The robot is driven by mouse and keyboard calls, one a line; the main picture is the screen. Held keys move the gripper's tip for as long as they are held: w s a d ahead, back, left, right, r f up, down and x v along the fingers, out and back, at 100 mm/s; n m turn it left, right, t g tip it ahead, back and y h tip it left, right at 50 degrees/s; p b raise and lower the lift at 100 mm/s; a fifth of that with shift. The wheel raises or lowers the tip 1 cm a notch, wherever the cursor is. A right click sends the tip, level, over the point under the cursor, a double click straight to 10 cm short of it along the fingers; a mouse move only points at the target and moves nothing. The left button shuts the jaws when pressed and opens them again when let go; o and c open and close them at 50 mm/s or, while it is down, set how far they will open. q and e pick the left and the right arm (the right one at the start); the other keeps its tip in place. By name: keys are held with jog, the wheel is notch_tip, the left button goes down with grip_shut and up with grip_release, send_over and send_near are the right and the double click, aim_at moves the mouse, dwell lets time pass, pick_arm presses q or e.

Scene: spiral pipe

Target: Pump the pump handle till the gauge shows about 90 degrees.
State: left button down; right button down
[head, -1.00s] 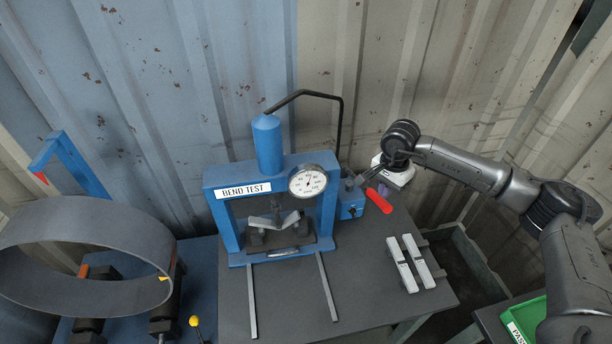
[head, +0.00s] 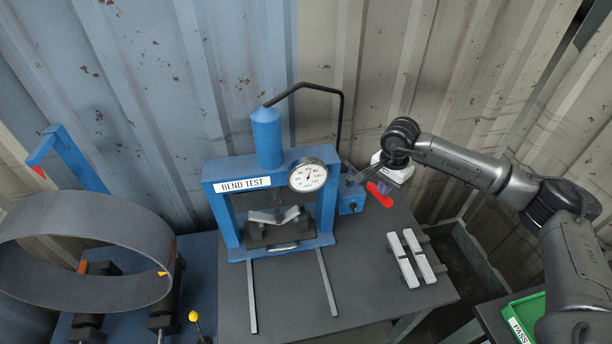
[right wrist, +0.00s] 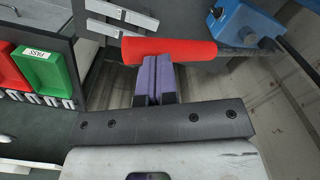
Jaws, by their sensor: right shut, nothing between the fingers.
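The pump handle has a red grip (head: 380,194) and sticks out from the small blue pump box (head: 351,201) on the right of the blue bend-test press (head: 227,222). The round white gauge (head: 308,176) sits on the press's upper right; its fine scale is too small to read surely. A bent metal strip (head: 290,215) lies in the press. My right gripper (head: 376,181) is shut and empty beside the handle. In the right wrist view its purple fingers (right wrist: 153,78) end right at the red grip (right wrist: 168,48); I cannot tell whether they touch. My left gripper is not in view.
Two pale bars (head: 424,258) lie on the dark table (head: 290,300). A large grey ring (head: 75,225) stands on rollers at the left. A green tray (head: 526,314) marked PASS is at the lower right. A corrugated wall (head: 400,80) closes the back.

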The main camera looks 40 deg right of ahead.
aim_at(384, 200)
jog(key=shift+f, duration=0.5)
jog(key=shift+s+a+f+b, duration=0.1)
jog(key=shift+s+f+b, duration=0.1)
jog(key=shift+f+b, duration=0.4)
jog(key=shift+s+a+f+b, duration=0.1)
jog(key=shift+s+f+b, duration=0.05)
jog(key=shift+f+b, duration=0.3)
jog(key=shift+s+f+b, duration=0.15)
jog(key=shift+f+b, duration=0.2)
jog(key=shift+f, duration=0.2)
jog(key=r+p, duration=0.1)
jog(key=r, duration=0.1)
jog(key=r+p, duration=0.1)
jog(key=w+r+p, duration=0.1)
jog(key=r, duration=0.1)
jog(key=shift+d+r+p, duration=0.2)
jog(key=shift+r+p, duration=0.15)
jog(key=shift+p, duration=0.05)
dwell(0.7)
